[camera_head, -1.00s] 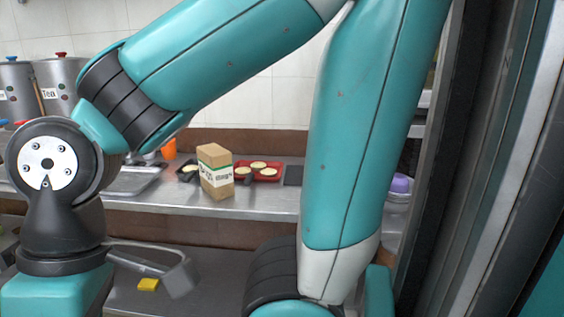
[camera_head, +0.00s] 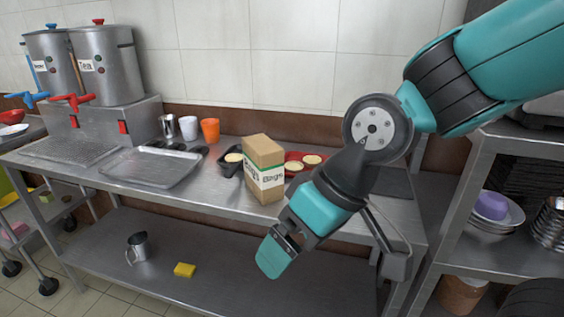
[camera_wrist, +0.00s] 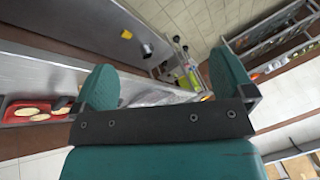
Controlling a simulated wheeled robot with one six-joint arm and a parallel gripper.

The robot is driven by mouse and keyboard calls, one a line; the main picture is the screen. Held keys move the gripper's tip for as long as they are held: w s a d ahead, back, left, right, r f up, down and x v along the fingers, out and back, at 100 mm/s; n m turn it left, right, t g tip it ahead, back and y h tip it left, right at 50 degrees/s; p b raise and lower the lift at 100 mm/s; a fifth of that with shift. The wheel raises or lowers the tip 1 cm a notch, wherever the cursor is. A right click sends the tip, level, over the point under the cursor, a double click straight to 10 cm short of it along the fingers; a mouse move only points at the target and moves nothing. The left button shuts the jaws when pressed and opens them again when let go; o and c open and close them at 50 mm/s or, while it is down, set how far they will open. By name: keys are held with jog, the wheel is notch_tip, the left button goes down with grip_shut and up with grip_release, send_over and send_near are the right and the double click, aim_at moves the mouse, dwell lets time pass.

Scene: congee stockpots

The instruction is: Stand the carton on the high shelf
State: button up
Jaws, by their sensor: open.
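The carton (camera_head: 264,170) is a brown paper-coloured box with a green stripe and a white label reading "Bags". It stands upright on the steel counter (camera_head: 215,192), near its front edge. My gripper (camera_head: 279,250) is in front of the counter, below and slightly right of the carton, apart from it. In the wrist view the two teal fingers (camera_wrist: 165,84) are spread wide with nothing between them. I cannot pick out the carton there. A steel rack (camera_head: 502,142) at the right has an upper level above the counter; which shelf is the high one is unclear.
Dark and red trays (camera_head: 308,158) of tarts sit close behind the carton. Cups (camera_head: 210,130), a steel tray (camera_head: 150,168) and two urns (camera_head: 105,62) stand to the left. Bowls (camera_head: 492,212) sit on the rack. A jug (camera_head: 138,247) and yellow sponge (camera_head: 185,270) lie on the undershelf.

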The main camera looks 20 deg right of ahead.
jog(key=w+f+m+t+p, duration=0.1)
jog(key=w+m+t+p, duration=0.15)
jog(key=w, duration=0.55)
jog(key=m+t+h+p, duration=0.1)
jog(key=m+t+h, duration=0.1)
jog(key=t, duration=1.2)
send_near(266, 147)
jog(key=shift+n+g, duration=0.25)
jog(key=w+p, duration=0.4)
jog(key=shift+w, duration=0.15)
jog(key=shift+w+p, duration=0.4)
jog(key=shift+w, duration=0.1)
jog(key=w+p, duration=0.2)
jog(key=w+a+p, duration=0.1)
jog(key=p, duration=0.1)
jog(key=shift+w+a+r, duration=0.2)
jog(key=shift+w, duration=0.2)
jog(key=shift+w+a+f+p, duration=0.1)
jog(key=shift+w+f+p, duration=0.25)
jog(key=shift+w, duration=0.2)
jog(key=shift+c, duration=0.2)
